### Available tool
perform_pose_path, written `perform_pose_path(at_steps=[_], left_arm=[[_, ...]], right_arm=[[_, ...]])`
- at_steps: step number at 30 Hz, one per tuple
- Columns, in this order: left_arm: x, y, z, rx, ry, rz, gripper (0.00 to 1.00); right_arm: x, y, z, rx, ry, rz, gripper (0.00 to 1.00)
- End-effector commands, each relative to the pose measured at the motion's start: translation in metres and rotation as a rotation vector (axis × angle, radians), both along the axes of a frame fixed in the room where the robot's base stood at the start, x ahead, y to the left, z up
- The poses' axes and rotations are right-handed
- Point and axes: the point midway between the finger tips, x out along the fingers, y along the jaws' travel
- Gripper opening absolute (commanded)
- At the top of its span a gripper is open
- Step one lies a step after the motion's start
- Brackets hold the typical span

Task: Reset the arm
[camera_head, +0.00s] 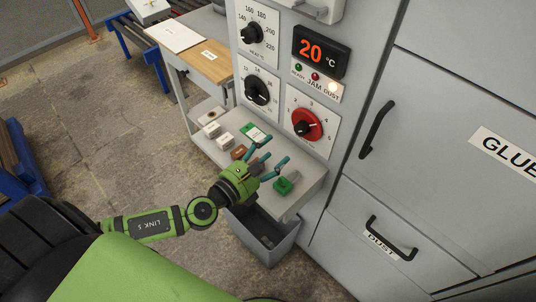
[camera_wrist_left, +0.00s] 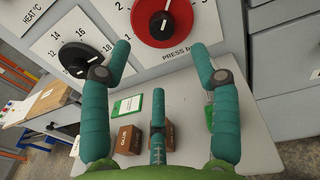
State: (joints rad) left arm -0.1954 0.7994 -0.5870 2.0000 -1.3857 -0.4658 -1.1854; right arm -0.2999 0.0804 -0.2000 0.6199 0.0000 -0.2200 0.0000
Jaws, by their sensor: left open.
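My left gripper (camera_head: 273,158) reaches in from the left on its green arm, over the shelf (camera_head: 312,178) at the front of the grey machine. Its teal fingers are spread, with nothing between them. They also frame the left wrist view (camera_wrist_left: 160,75), where the press dial shows beyond them. In the left wrist view two brown blocks (camera_wrist_left: 128,139) are near the lower finger. I cannot tell whether any finger touches them. My right gripper is not in view.
The machine carries a red dial (camera_head: 304,125), black dials (camera_head: 257,91) and a display reading 20 °C (camera_head: 323,50). A green-edged card (camera_head: 256,134) and pale blocks (camera_head: 212,130) lie on the shelf. A grey bin (camera_head: 262,240) stands below. The floor at left is mostly open.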

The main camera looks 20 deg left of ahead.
Motion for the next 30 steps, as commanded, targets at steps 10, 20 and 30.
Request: perform_pose_path(at_steps=[10,20,30], left_arm=[[-0.008,0.002,0.001,0.0,-0.001,0.0,0.62],[-0.007,0.002,0.001,-0.009,0.001,0.003,0.62],[-0.028,0.061,-0.006,-1.126,0.22,0.633,0.62]], right_arm=[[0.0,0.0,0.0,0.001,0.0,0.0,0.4],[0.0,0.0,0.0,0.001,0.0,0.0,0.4],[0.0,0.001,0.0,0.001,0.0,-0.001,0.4]])
